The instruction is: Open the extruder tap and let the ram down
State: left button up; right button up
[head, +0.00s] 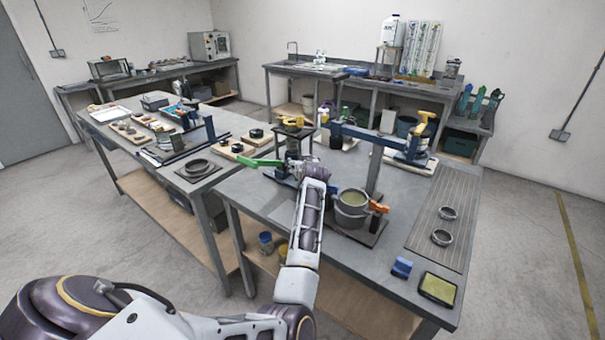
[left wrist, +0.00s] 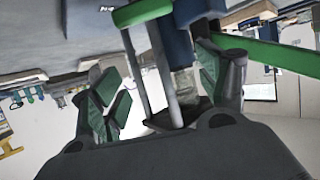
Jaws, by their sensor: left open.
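A small frame (head: 293,146) with upright posts and a yellowish top stands on the near bench, probably the extruder. A green lever (head: 258,162) sticks out from it to the left; a green bar also shows in the left wrist view (left wrist: 275,55). My left gripper (head: 290,173) is at the frame's near side, partly hidden by my own wrist. In the left wrist view its green-padded fingers (left wrist: 165,85) are apart, with pale rods (left wrist: 140,70) and a blue part (left wrist: 183,48) seen between them. I cannot tell whether they touch anything. I cannot identify the tap or ram.
A grey pot (head: 352,210) stands just right of my wrist, with an orange handle (head: 378,207) beside it. A blue beam (head: 375,136) spans behind it. A blue block (head: 402,267) and yellow-topped tray (head: 438,289) sit near the front edge.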

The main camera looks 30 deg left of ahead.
pick_arm(q)
jog(key=shift+r, duration=1.95)
